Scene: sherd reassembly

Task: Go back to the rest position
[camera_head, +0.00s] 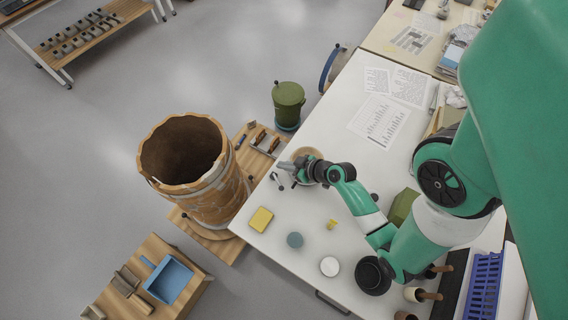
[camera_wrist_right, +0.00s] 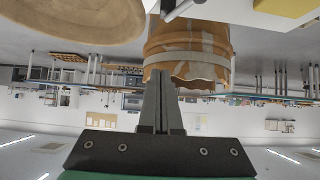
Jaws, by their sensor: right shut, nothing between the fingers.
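My right arm reaches in from the right over the white table in the head view. Its gripper (camera_head: 287,167) is above the table's left edge, close to a round tan bowl (camera_head: 306,154). In the wrist view the right gripper's fingers (camera_wrist_right: 160,85) are together with nothing between them. The large brown pot (camera_head: 200,190), with a jagged rim and pale seams, stands on a wooden board left of the table. It also shows upside down in the wrist view (camera_wrist_right: 200,45), beyond the fingertips. My left gripper is not in view.
The table (camera_head: 345,130) carries a yellow sponge (camera_head: 261,219), a grey-blue round thing (camera_head: 295,240), a white disc (camera_head: 330,266) and printed sheets (camera_head: 380,120). A blue basket (camera_head: 481,285) is at lower right. A green bin (camera_head: 289,104) and a blue dustpan (camera_head: 168,279) are off the table.

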